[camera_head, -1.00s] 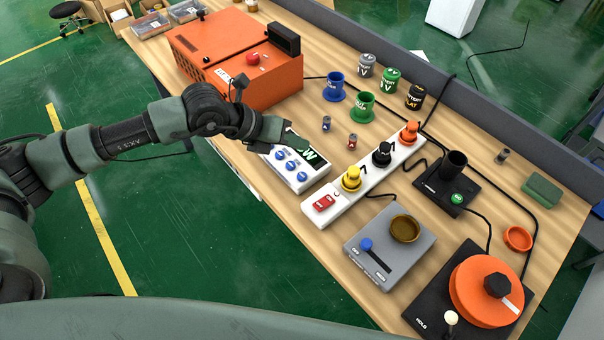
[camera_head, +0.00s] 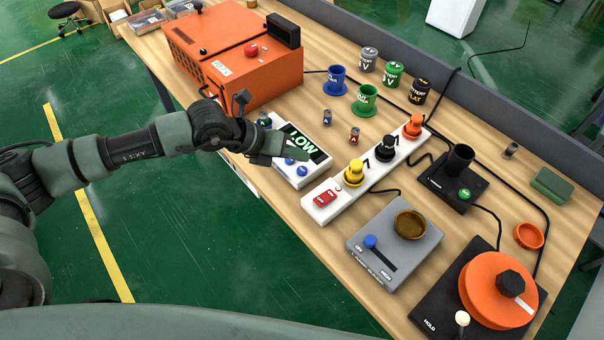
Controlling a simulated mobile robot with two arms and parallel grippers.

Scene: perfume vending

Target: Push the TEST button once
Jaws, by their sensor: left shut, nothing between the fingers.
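My left gripper (camera_head: 298,153) is shut and empty over a white panel (camera_head: 318,171). The panel has a dark display (camera_head: 304,143) reading LOW in green. The gripper and wrist hide part of the panel's button row. I cannot tell whether the fingertips touch the panel. The button labels are too small to read, so I cannot tell which is TEST. My right gripper is not in view.
An orange box (camera_head: 275,78) with a red knob stands behind the wrist. A white strip (camera_head: 335,205) with yellow, black and orange plugs lies right of the panel. Two small cells (camera_head: 354,135) lie beyond the panel. A grey slider box (camera_head: 372,275) stands at the front.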

